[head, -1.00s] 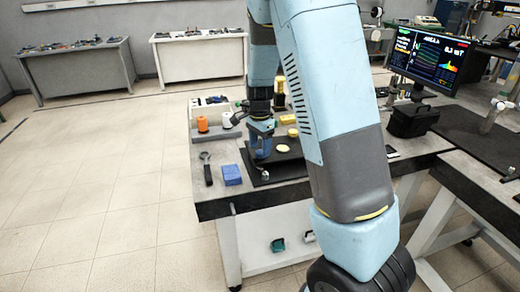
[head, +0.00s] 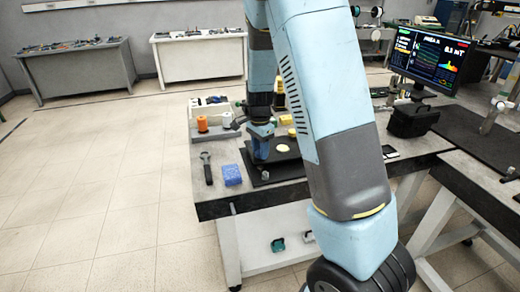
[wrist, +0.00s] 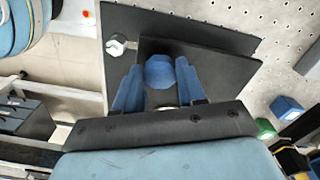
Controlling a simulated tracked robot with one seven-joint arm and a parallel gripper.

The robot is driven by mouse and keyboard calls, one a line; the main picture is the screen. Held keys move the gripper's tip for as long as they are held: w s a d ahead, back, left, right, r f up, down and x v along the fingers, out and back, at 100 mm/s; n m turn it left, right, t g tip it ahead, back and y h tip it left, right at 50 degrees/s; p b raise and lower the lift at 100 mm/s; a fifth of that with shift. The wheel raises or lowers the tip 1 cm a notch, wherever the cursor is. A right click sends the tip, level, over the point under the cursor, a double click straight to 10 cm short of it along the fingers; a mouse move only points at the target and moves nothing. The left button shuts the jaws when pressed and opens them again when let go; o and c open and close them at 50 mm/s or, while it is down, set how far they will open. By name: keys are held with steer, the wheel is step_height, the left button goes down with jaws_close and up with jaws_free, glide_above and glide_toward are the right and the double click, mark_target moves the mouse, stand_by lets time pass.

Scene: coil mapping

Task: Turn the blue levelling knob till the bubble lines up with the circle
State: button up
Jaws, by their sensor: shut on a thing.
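The blue levelling knob (wrist: 160,71) shows in the wrist view at the edge of a black plate (wrist: 200,62). My gripper (wrist: 158,88) has its two blue fingers on either side of the knob and is shut on it. In the head view my gripper (head: 262,152) points down over the black plate (head: 285,170), and the knob cannot be made out there. A small pale round fitting (wrist: 116,45) sits left of the knob; I cannot tell whether it holds the bubble. I cannot make out the bubble or the circle.
A blue block (head: 231,174) and a dark wrench (head: 206,170) lie left of the plate on the bench. An orange spool (head: 202,124) stands behind them. A black case (head: 412,120) and a monitor (head: 430,58) are at the right.

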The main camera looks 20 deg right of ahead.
steer(key=shift+c, duration=1)
steer(key=n, duration=0.4)
steer(key=shift+n, duration=0.3)
steer(key=n, duration=0.6)
steer(key=shift+d+r+n, duration=0.1)
steer(key=shift+n, duration=0.2)
steer(key=n, duration=0.5)
steer(key=shift+w, duration=0.1)
steer(key=n, duration=0.6)
steer(key=shift+d, duration=0.1)
